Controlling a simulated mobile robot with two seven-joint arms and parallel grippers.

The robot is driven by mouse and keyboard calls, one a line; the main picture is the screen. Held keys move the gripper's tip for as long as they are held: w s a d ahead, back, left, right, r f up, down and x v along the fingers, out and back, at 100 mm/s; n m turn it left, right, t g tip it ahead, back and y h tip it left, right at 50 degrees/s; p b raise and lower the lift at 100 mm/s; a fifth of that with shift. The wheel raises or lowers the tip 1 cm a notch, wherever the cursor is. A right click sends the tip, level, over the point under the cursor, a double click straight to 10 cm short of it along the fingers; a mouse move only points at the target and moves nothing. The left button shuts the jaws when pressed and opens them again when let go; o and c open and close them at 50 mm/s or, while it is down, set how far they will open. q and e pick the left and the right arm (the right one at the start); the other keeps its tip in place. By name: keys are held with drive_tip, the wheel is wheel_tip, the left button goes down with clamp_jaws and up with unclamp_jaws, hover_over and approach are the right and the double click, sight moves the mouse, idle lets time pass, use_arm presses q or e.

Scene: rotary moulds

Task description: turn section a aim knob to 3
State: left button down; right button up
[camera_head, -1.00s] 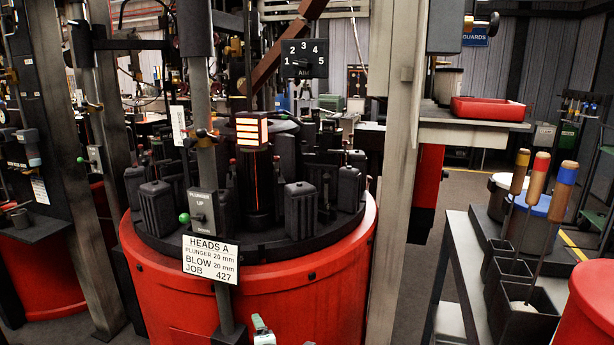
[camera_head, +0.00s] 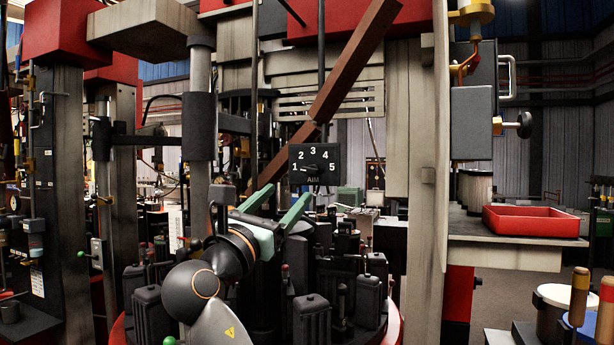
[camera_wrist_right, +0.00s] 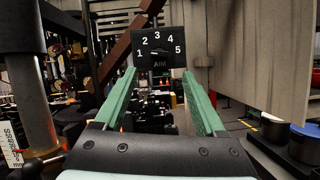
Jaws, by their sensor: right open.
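The aim knob's black dial plate (camera_head: 314,165) hangs above the moulds in the head view, marked 1 to 5 over the word AIM. It also shows in the right wrist view (camera_wrist_right: 160,48), upright and centred beyond the fingers. The knob's light pointer (camera_wrist_right: 159,53) points left, close to the 1. My right gripper (camera_head: 288,198) is open with green fingers, below and to the left of the plate in the head view. In the wrist view the open fingers (camera_wrist_right: 160,82) stand apart and empty, short of the plate. My left gripper is out of view.
A brown slanted beam (camera_head: 345,75) passes behind and above the plate. A grey column (camera_head: 428,190) stands to its right, with a red tray (camera_head: 530,221) on a shelf beyond. Dark mould blocks (camera_head: 312,318) crowd below my right gripper.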

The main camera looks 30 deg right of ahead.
sight(308, 173)
drive_tip(key=p+x, duration=0.1)
drive_tip(key=x, duration=0.9)
drive_tip(key=shift+a, duration=0.1)
clamp_jaws()
